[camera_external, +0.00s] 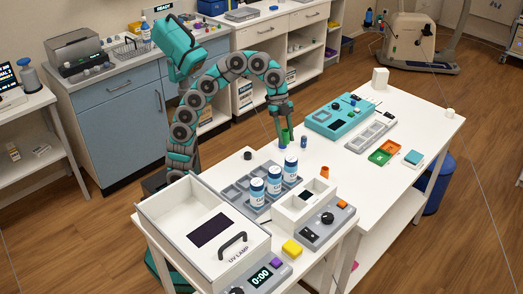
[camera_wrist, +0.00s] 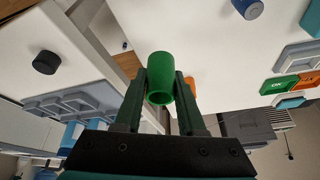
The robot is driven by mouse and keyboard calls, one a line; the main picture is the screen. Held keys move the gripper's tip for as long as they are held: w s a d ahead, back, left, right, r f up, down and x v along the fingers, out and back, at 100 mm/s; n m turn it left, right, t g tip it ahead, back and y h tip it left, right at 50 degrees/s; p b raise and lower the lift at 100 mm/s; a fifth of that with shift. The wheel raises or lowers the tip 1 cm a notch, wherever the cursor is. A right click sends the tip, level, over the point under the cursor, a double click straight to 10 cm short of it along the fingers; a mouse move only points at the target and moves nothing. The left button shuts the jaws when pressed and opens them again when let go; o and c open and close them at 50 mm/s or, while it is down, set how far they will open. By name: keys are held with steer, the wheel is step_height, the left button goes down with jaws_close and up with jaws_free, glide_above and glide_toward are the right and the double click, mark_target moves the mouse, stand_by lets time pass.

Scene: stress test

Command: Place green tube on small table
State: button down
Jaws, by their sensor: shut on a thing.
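My gripper (camera_external: 286,127) is shut on the green tube (camera_external: 286,136), just over the white table top (camera_external: 345,172). In the wrist view my gripper's fingers (camera_wrist: 160,88) press the sides of the green tube (camera_wrist: 160,72), whose open round end faces the camera. I cannot tell whether the tube touches the surface below. Several white work surfaces are in view; which one is the small table is not clear. A small blue piece (camera_external: 283,145) shows right below the tube.
A blue cylinder (camera_external: 304,141) stands close right of the tube. A black round piece (camera_external: 248,155) lies to the left. A grey rack (camera_external: 232,190) with white-and-blue bottles (camera_external: 257,191) stands in front. A teal device (camera_external: 338,117) lies at the right.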

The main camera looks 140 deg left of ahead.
steer(key=shift+s+d+r+m+h, duration=0.3)
steer(key=shift+s+d+m, duration=0.15)
steer(key=shift+d+m, duration=0.25)
steer(key=b, duration=0.4)
glide_above(282, 165)
steer(key=s, duration=0.2)
steer(key=f, duration=0.5)
steer(key=shift+w+a+f, duration=0.2)
steer(key=shift+w+f, duration=0.05)
steer(key=shift+f, duration=2.1)
steer(key=shift+f, duration=0.1)
steer(key=c, duration=0.5)
jaws_free()
